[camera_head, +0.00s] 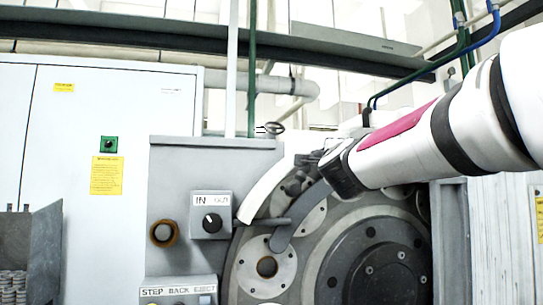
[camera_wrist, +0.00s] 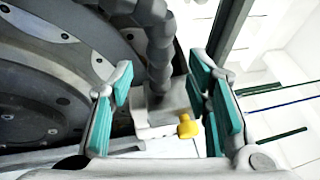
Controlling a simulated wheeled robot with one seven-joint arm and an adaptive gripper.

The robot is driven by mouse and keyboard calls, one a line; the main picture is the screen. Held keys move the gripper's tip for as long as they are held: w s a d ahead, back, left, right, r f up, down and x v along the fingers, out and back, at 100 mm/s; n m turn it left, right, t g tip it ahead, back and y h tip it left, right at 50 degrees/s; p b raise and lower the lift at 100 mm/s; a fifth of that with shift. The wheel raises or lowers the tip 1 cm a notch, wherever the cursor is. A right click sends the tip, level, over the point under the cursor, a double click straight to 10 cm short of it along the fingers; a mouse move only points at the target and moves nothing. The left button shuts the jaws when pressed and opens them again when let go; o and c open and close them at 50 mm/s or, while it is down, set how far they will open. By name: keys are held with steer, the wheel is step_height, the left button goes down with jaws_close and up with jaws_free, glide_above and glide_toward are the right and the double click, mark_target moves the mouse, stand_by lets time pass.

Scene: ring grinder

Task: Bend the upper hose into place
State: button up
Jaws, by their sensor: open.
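A grey segmented hose (camera_wrist: 158,40) comes down from the top of the wrist view to a pale block (camera_wrist: 155,122) with a yellow knob (camera_wrist: 187,127). My gripper (camera_wrist: 162,95) is open, its teal pads to the left and right of the hose's lower part. I see no clear contact between pads and hose. In the head view my gripper (camera_head: 322,158) is at the upper edge of the round grinder face. A smooth grey curved piece (camera_head: 300,213) hangs below it; I cannot tell if it is part of a hose. My gripper and arm hide part of this area.
The round grinder face (camera_head: 375,262) fills the lower right of the head view. A white curved guard (camera_head: 268,190) lies to the left of my gripper. A panel with an IN/OUT knob (camera_head: 211,222) and a cabinet (camera_head: 120,120) stand farther left.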

steer(key=shift+p+x, duration=0.55)
steer(key=shift+x, duration=2.35)
steer(key=shift+c, duration=0.6)
jaws_close()
